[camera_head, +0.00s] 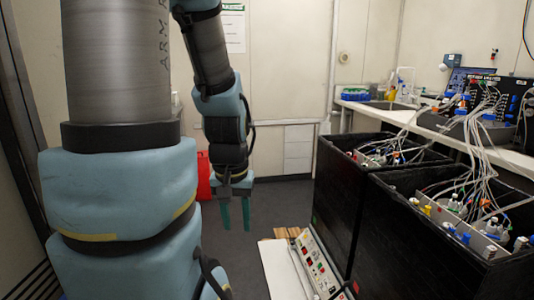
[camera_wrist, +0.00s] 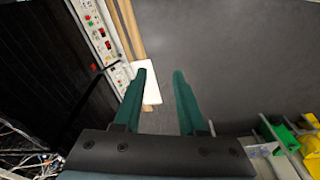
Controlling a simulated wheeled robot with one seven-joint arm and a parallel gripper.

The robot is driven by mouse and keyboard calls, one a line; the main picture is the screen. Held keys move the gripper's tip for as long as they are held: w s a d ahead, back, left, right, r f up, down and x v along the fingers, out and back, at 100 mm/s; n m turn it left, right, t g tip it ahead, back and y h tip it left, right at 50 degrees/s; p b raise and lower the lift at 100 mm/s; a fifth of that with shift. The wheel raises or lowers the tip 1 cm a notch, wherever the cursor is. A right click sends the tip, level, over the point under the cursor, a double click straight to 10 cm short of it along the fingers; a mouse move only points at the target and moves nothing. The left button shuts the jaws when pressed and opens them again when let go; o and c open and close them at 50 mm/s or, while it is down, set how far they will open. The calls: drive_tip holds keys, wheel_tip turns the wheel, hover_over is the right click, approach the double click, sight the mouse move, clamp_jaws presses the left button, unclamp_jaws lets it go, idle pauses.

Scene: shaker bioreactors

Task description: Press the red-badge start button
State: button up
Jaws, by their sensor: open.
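A pale control panel (camera_head: 318,262) with several small buttons and lights lies low at the front of the black shaker boxes. It also shows along the upper left of the wrist view (camera_wrist: 104,42), with small red and green spots on it. I cannot tell which of them is the red-badge start button. My gripper (camera_head: 237,226) hangs fingers down, left of the panel and apart from it. In the wrist view its two teal fingers (camera_wrist: 160,74) are apart with nothing between them. The left finger partly covers a white plate by the panel.
Two black open-topped boxes (camera_head: 345,190) with bottles and tubes fill the right side. A bench with a sink (camera_head: 390,105) stands behind them. A red object (camera_head: 204,177) is partly hidden behind my arm. Bare grey floor (camera_head: 285,205) lies beyond my gripper. Green and yellow bins (camera_wrist: 281,136) are at lower right.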

clamp_jaws()
idle(1.0)
